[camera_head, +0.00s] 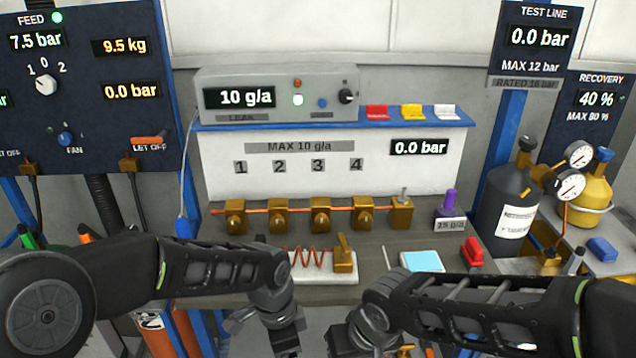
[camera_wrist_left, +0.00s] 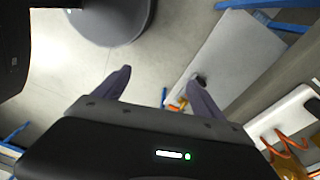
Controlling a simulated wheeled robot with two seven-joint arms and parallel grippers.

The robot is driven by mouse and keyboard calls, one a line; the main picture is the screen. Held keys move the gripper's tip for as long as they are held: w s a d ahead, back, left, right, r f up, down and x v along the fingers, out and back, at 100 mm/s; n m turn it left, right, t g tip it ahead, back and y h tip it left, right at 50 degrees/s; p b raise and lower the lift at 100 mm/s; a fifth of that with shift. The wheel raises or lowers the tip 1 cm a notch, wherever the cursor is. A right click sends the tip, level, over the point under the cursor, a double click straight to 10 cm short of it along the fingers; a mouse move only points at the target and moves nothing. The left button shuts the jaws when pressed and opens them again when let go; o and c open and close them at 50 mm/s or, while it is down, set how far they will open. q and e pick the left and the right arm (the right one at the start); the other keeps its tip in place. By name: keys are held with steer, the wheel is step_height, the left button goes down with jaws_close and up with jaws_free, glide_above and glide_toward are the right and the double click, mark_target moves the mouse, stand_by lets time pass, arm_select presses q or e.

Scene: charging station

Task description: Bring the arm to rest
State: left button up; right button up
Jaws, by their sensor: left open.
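My left arm (camera_head: 215,268) comes in from the left in the head view and bends down at its wrist. Its gripper hangs low at the bottom edge, in front of the bench (camera_head: 385,290); the fingertips are out of that view. In the left wrist view the left gripper (camera_wrist_left: 160,80) is open, its two dark fingers apart with nothing between them. My right arm (camera_head: 470,305) comes in from the right. Its wrist and the top of its gripper (camera_head: 345,343) show at the bottom middle; its fingertips are cut off, so its jaws cannot be judged.
A coil on a white base (camera_head: 318,275) stands on the bench just behind my left wrist. Brass valves (camera_head: 320,215) line the panel behind. A dark cylinder (camera_head: 505,215) and a yellow cylinder (camera_head: 592,190) stand at right. Bare floor (camera_wrist_left: 65,75) shows below the left gripper.

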arm_select(q)
steer(key=s+f+n+h, duration=0.1)
steer(key=s+f+n, duration=0.4)
steer(key=f, duration=0.3)
steer(key=s+a+f+n, duration=0.1)
steer(key=s+f+n, duration=0.5)
steer(key=f, duration=0.2)
steer(key=s+a+f+n+h, duration=0.1)
steer(key=s+f+n, duration=0.4)
steer(key=f, duration=0.4)
steer(key=shift+s+n+t+h, duration=0.25)
steer(key=shift+n+t+h, duration=0.05)
steer(key=shift+t, duration=0.1)
arm_select(e)
steer(key=s+f+m, duration=0.1)
steer(key=s+f, duration=0.3)
steer(key=f, duration=0.6)
steer(key=s+d+f+m+g+y, duration=0.1)
steer(key=s+f, duration=0.3)
steer(key=f, duration=0.6)
steer(key=s+d+f+m+g+y, duration=0.1)
steer(key=s+f, duration=0.3)
steer(key=f, duration=0.6)
steer(key=shift+s+d+f+m, duration=0.2)
steer(key=shift+f+m, duration=0.15)
steer(key=shift+m, duration=0.35)
